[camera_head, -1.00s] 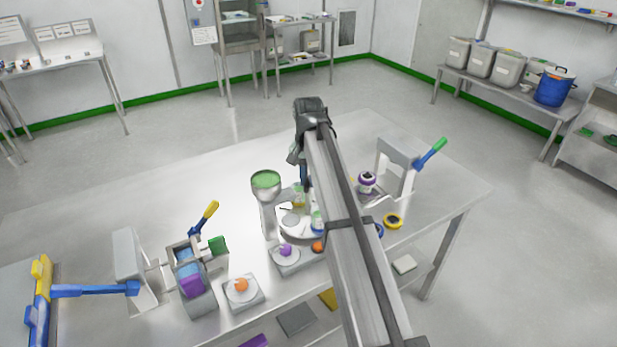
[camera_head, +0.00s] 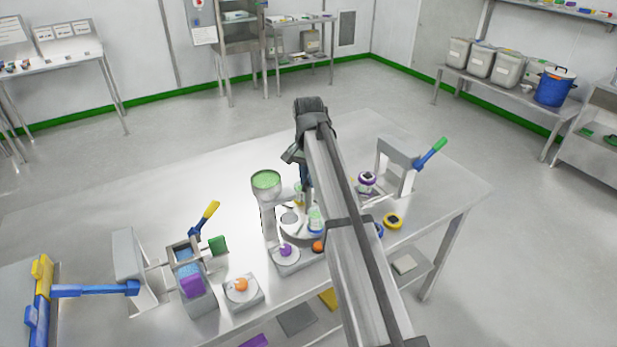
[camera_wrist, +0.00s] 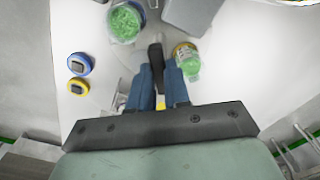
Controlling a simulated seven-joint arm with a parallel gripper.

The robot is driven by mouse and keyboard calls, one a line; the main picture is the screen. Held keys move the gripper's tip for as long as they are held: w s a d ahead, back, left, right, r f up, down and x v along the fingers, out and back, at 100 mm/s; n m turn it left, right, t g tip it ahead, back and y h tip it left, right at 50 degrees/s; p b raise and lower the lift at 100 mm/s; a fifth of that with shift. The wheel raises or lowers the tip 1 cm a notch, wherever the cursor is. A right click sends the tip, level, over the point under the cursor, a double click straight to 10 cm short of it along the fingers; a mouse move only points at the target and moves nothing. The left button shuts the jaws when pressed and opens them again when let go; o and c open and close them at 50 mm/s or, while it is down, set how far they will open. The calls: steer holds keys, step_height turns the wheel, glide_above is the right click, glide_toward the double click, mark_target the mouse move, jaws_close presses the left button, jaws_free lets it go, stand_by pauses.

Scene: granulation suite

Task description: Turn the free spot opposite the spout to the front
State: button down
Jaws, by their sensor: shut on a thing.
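A round pale turntable (camera_head: 297,232) stands on the table beside the funnel-topped hopper (camera_head: 266,181) filled with green material. A clear jar with green contents (camera_head: 315,217) sits on the turntable, and it also shows in the wrist view (camera_wrist: 187,64). A grey round spot (camera_head: 290,218) on the turntable is bare. My gripper (camera_wrist: 157,76) has its blue fingers closed around a dark upright handle (camera_wrist: 156,55) over the turntable. The handle's lower end is hidden by the fingers. The arm hides the turntable's right side in the head view. I cannot make out the spout.
A press with a green-tipped lever (camera_head: 430,152) is at right. A yellow round container (camera_head: 393,221) lies near it. The table's back left is clear.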

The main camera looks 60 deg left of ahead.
steer(key=shift+m, duration=8)
steer(key=c, duration=1.1)
jaws_free()
steer(key=shift+r, duration=0.15)
